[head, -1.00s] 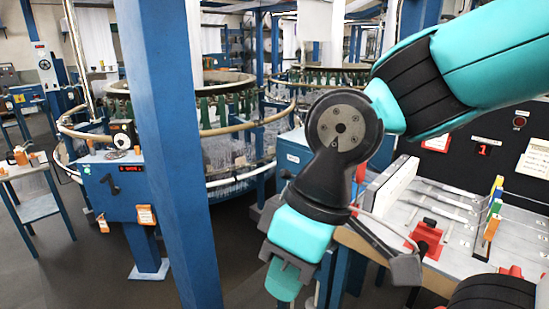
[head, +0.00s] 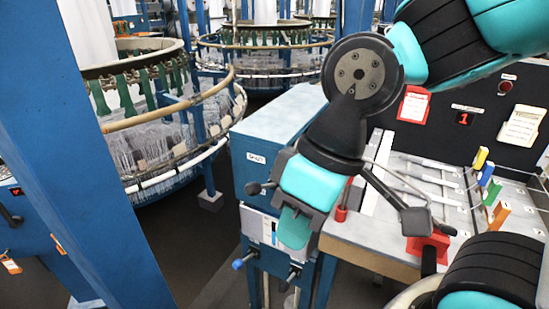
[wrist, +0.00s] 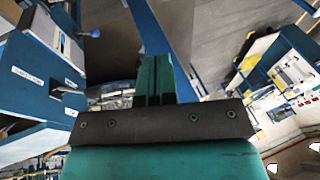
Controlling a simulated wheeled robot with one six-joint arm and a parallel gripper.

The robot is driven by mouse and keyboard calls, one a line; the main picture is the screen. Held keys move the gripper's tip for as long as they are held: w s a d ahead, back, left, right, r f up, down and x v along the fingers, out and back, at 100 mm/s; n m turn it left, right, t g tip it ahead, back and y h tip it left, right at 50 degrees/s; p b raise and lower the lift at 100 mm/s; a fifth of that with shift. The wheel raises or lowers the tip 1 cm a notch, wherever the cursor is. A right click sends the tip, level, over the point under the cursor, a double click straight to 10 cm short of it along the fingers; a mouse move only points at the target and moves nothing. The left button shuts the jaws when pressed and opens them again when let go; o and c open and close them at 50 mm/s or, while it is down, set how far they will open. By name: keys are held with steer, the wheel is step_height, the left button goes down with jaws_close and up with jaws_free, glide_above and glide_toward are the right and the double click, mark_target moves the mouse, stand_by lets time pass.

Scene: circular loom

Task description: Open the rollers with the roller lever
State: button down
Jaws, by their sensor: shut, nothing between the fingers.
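My gripper (head: 294,228) hangs pointing down in the head view, in front of the blue cabinet. Its two teal fingers are together and empty, and they show side by side in the wrist view (wrist: 155,78). The blue cabinet (head: 285,125) has a small white label and carries a black-knobbed lever (head: 258,188), a blue-ended handle (head: 243,261) and a dark knob (head: 293,273) on its front. I cannot read which of these is the roller lever. The rollers are not clearly visible.
A blue post (head: 85,150) stands at the left. A round loom (head: 165,120) with a wooden rail is behind it. A workbench (head: 375,235) with a red block (head: 428,246) and coloured tabs is at the right. Grey floor lies open between post and cabinet.

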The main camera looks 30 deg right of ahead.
steer(key=shift+w, duration=0.1)
steer(key=w+d+r+t, duration=0.1)
steer(key=w+d, duration=0.4)
steer(key=w, duration=0.6)
steer(key=w+d+r+t, duration=0.1)
steer(key=w+d, duration=0.5)
steer(key=w, duration=0.5)
steer(key=shift+r+m, duration=0.3)
steer(key=shift+r, duration=0.05)
steer(key=p, duration=0.3)
glide_toward(261, 186)
steer(key=w+a+f, duration=0.2)
steer(key=a+f, duration=0.1)
steer(key=f, duration=0.1)
steer(key=shift+s+a+f, duration=0.1)
steer(key=shift+a+f, duration=0.05)
steer(key=shift+f, duration=0.25)
steer(key=shift+s+a+f, duration=0.1)
steer(key=shift+a+f, duration=0.1)
steer(key=shift+f, duration=0.25)
